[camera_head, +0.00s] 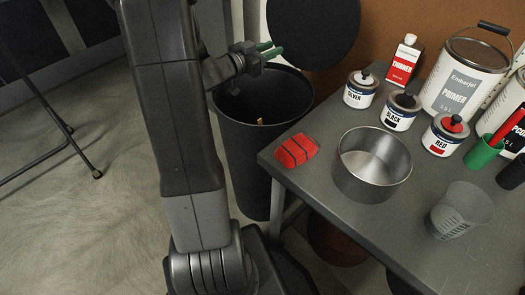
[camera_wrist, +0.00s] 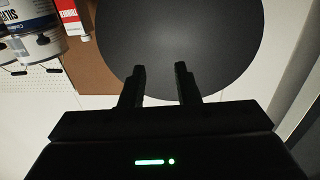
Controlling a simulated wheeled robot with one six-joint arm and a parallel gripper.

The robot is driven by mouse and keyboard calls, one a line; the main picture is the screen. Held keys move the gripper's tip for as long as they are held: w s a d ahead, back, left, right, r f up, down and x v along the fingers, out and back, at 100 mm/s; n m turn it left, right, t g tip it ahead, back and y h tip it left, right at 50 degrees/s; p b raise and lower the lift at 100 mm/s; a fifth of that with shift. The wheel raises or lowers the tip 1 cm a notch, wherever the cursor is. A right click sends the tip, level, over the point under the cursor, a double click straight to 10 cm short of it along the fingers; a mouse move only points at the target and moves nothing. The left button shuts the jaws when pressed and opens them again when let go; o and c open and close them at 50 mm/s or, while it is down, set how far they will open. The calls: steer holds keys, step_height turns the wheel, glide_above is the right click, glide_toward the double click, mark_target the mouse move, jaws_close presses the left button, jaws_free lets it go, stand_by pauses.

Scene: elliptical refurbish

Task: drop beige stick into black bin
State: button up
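The black bin (camera_head: 240,150) stands on the floor left of the table, with its mouth open. A small beige tip, apparently the beige stick (camera_head: 260,121), shows inside the bin; the rest of it is hidden or too dark to make out. My gripper (camera_head: 270,49) is above the bin's back rim, in front of the round black lid (camera_head: 318,28). In the wrist view my gripper (camera_wrist: 159,68) has its two fingers apart with nothing between them. The lid (camera_wrist: 205,40) fills the space behind them.
A thin-legged stand (camera_head: 60,115) is at left. Floor between is clear.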

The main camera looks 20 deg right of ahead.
step_height(320, 180, up, 6)
steer(key=p, duration=0.1)
steer(key=shift+p, duration=0.3)
step_height(320, 180, down, 11)
steer(key=b, duration=0.4)
step_height(320, 180, up, 6)
steer(key=p, duration=0.5)
